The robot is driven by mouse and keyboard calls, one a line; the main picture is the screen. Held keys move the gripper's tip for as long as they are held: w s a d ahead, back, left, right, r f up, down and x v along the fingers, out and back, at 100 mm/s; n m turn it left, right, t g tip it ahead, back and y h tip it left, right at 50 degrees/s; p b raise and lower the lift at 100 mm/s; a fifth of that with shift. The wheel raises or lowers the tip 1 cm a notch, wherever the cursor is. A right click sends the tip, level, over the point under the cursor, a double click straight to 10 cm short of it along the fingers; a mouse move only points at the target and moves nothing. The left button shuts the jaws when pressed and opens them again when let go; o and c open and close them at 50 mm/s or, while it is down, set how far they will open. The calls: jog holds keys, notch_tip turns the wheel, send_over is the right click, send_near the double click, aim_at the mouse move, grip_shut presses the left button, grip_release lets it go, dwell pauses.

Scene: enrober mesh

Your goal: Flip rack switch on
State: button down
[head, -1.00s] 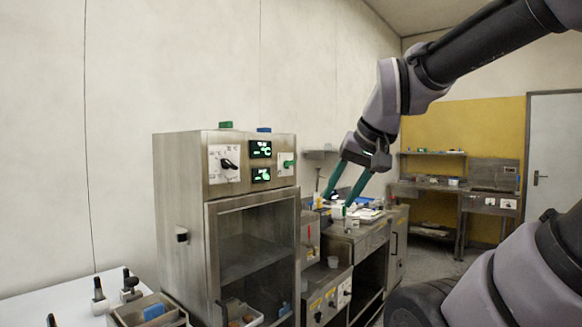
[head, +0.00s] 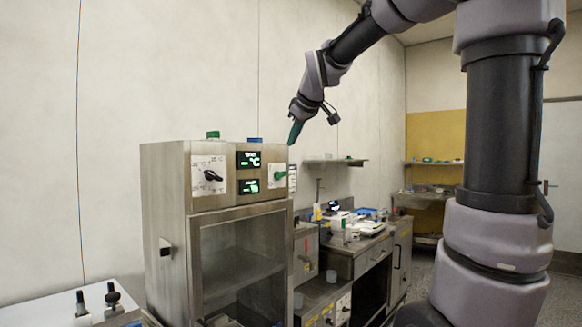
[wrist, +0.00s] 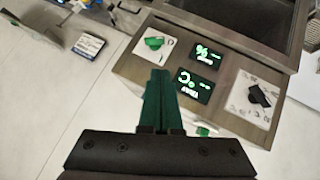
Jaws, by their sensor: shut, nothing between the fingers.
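A steel cabinet (head: 165,205) has a front panel with a green switch (head: 280,175) on a white plate and a black knob (head: 213,175) on another. The wrist view shows the green switch (wrist: 153,43) and the black knob (wrist: 259,95). Which one is the rack switch is not labelled readably. My gripper (head: 292,142) is shut and empty, its green fingers pointing down near the cabinet's upper right corner. In the wrist view the fingertips (wrist: 160,72) show just below the green switch, with no clear contact.
Two lit displays (head: 249,160) sit between the controls. A green block (head: 213,135) and a blue block (head: 254,140) lie on the cabinet top. A cluttered steel bench (head: 365,240) stands to the right. The air above the cabinet is clear.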

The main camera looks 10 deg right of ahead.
jog(key=shift+n, duration=0.8)
jog(key=w, duration=0.2)
jog(key=w+r, duration=0.1)
jog(key=shift+w+a+r, duration=0.1)
jog(key=shift+w+a, duration=0.15)
jog(key=shift+w, duration=0.15)
send_near(282, 172)
jog(key=w+a, duration=0.3)
jog(key=shift+w+d+f, duration=0.25)
jog(key=shift+d+f, duration=0.05)
jog(key=shift+f, duration=0.4)
jog(key=shift+w+d+f, duration=0.2)
jog(key=shift+d+f, duration=0.1)
jog(key=shift+f, duration=0.35)
jog(key=shift+w+d+f, duration=0.25)
jog(key=shift+d+f, duration=0.1)
jog(key=shift+f, duration=0.35)
jog(key=shift+w+d+r+m+g+y, duration=0.1)
jog(key=shift+w+d+m+g+y, duration=0.1)
jog(key=shift+d+m+g+y, duration=0.25)
